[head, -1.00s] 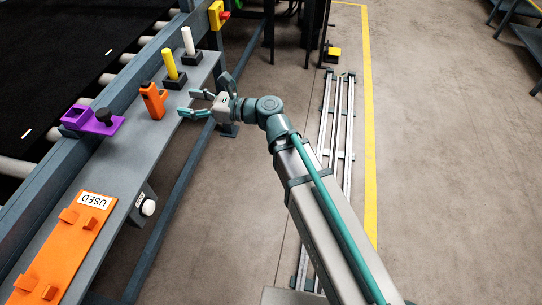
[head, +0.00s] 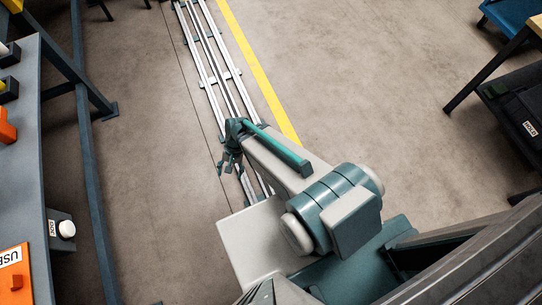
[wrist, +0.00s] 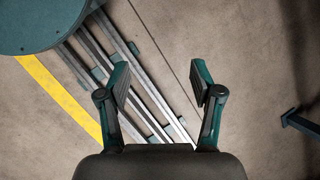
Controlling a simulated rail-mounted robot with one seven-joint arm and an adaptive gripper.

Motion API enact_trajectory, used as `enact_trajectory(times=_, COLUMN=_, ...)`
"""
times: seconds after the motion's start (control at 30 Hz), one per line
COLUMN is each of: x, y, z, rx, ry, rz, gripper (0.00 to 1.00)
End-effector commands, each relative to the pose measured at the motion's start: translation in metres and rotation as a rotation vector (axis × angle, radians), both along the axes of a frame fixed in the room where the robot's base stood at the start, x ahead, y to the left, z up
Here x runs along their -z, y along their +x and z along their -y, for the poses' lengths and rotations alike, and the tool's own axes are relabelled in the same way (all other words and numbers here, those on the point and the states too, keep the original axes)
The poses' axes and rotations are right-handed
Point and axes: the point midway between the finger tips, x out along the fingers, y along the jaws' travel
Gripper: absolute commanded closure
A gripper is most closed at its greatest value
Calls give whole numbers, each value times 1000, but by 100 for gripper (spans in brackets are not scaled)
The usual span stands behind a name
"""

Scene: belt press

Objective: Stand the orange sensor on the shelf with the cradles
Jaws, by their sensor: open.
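The orange sensor (head: 6,127) stands on the narrow grey ledge (head: 27,160) at the left, cut by the picture's edge. Part of an orange plate (head: 14,275) with a partly cut "USED" label and a small raised block lies nearer on this ledge. My gripper (head: 228,163) hangs over the floor rails, well to the right of the sensor. In the wrist view my gripper (wrist: 160,78) has its two fingers wide apart with only floor and rails between them. I cannot tell which surface is the shelf with the cradles.
Dark holders (head: 8,88) stand at the ledge's far end, cut by the edge. A white knob (head: 67,229) juts from the ledge's side. A dark bench (head: 505,115) with a labelled item stands at the right, and a blue tray (head: 512,22) behind. The floor between is open.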

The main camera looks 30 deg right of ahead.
Motion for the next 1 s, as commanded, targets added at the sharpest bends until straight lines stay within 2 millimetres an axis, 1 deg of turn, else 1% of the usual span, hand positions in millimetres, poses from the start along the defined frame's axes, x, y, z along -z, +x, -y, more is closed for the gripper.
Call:
enact_trajectory(times=0.03, x=15, y=-26, z=23, rx=-71, ry=-35, rz=-26, gripper=35)
enact_trajectory(times=0.07, x=23, y=-40, z=35, rx=-117, ry=-53, rz=-40, gripper=35)
enact_trajectory(times=0.1, x=32, y=-58, z=50, rx=-183, ry=-74, rz=-60, gripper=35)
enact_trajectory(times=0.2, x=48, y=-98, z=84, rx=-328, ry=-108, rz=-112, gripper=35)
enact_trajectory(times=0.3, x=57, y=-132, z=109, rx=-448, ry=-123, rz=-163, gripper=35)
enact_trajectory(times=0.4, x=61, y=-153, z=125, rx=-531, ry=-127, rz=-197, gripper=35)
enact_trajectory(times=0.5, x=63, y=-165, z=133, rx=-575, ry=-127, rz=-216, gripper=35)
enact_trajectory(times=0.57, x=64, y=-167, z=136, rx=-588, ry=-128, rz=-221, gripper=35)
enact_trajectory(times=1.0, x=64, y=-167, z=136, rx=-591, ry=-128, rz=-221, gripper=35)
